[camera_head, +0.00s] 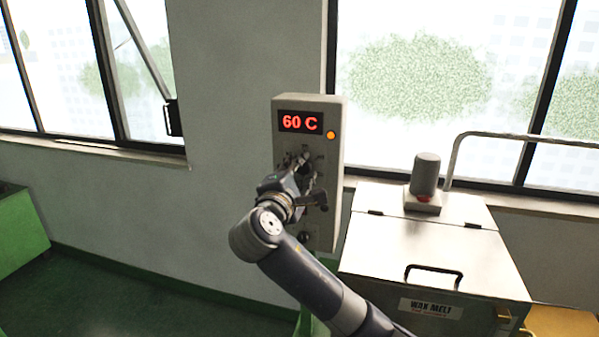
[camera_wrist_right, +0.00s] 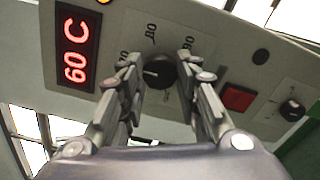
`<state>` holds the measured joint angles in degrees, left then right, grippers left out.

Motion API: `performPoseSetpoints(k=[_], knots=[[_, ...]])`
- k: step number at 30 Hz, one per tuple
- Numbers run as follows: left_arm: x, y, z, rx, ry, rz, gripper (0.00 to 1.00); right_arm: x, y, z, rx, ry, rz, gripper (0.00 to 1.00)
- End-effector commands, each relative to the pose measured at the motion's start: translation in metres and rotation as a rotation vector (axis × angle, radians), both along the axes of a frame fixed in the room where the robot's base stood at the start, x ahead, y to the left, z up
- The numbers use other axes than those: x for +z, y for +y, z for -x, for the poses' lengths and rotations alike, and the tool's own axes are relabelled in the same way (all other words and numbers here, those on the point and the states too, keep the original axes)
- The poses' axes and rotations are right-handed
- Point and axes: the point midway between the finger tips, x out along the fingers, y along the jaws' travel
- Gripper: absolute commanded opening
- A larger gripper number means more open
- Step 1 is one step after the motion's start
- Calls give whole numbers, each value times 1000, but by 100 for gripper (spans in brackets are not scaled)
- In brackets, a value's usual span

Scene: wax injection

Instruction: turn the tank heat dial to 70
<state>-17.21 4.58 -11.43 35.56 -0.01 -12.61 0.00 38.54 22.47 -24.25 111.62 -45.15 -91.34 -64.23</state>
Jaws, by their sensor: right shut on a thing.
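The control box (camera_head: 335,115) hangs on the wall, and its red display (camera_head: 300,122) reads 60 C. The display also shows in the right wrist view (camera_wrist_right: 76,48), turned on its side. The heat dial (camera_wrist_right: 158,74) is a round black knob with a white pointer line, with numbers printed around it. My right gripper (camera_wrist_right: 165,80) has its two fingers on either side of the dial and is shut on it. In the head view my right gripper (camera_head: 305,175) covers the dial. My left gripper is in neither view.
An orange lamp (camera_head: 330,135) is beside the display. Lower on the panel are a red square button (camera_wrist_right: 237,97) and a smaller black knob (camera_wrist_right: 291,109). The wax melt tank (camera_head: 430,250), with a lid handle and grey cylinder on top, stands right of the box.

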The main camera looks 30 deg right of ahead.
Motion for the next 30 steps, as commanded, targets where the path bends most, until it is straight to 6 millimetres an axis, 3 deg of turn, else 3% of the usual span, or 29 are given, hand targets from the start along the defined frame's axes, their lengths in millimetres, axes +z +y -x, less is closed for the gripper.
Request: performPoseSetpoints(k=[1, 3, 16, 30], knots=[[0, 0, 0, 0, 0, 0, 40, -1, 0, 0, 0, 3, -2, 35], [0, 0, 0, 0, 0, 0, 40, -1, 0, 0, 0, 3, 0, 51], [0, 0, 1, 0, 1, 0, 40, -1, 5, 3, 1, 2, -1, 51], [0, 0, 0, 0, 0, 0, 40, -1, 73, 61, 4, 3, -4, 51]])
